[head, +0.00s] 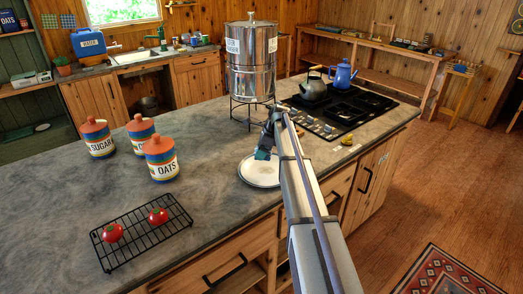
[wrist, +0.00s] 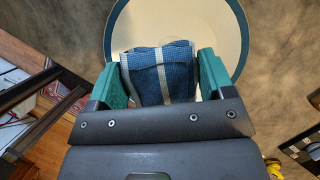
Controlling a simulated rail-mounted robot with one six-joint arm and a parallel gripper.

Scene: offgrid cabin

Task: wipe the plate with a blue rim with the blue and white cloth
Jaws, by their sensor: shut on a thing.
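The plate with a blue rim (head: 259,181) lies on the grey counter near its front edge. In the wrist view its cream face and dark blue rim (wrist: 244,38) fill the top middle. My gripper (head: 265,152) is over the plate; in the wrist view its green fingers (wrist: 158,82) are shut on the blue and white cloth (wrist: 160,70). The cloth hangs between the fingers over the plate. I cannot tell whether it touches the plate. My arm and gripper hide part of the plate in the head view.
A steel water filter (head: 251,60) on a black stand rises behind the plate. The stove (head: 345,108) with a kettle (head: 313,86) and blue pot (head: 342,74) is to the right. Canisters (head: 161,158) and a wire rack (head: 142,234) with two tomatoes are left. Counter between is clear.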

